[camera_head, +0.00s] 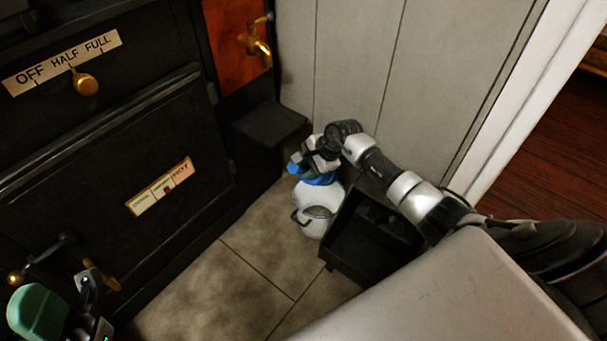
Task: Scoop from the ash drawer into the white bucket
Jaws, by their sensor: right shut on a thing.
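The white bucket (310,198) stands on the floor tiles near the stove's right corner, with a dark handle at its front. My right gripper (313,160) is over the bucket, shut on a blue thing (320,180), probably the scoop. The blue thing is at the bucket's mouth and partly hidden by the gripper; I cannot tell what it carries. A black open-topped box (345,262), apparently the ash drawer, stands just right of the bucket; its inside is dark. My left gripper (92,285) is at the lower left, beside a green object (37,312). Its jaws are unclear.
The black stove (100,150) fills the left side, with a brass knob (86,84) and a brass tap (261,50). A dark block (270,125) juts out by the wall. Panelled wall (350,65) closes the back. Bare floor tiles (225,285) lie in front.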

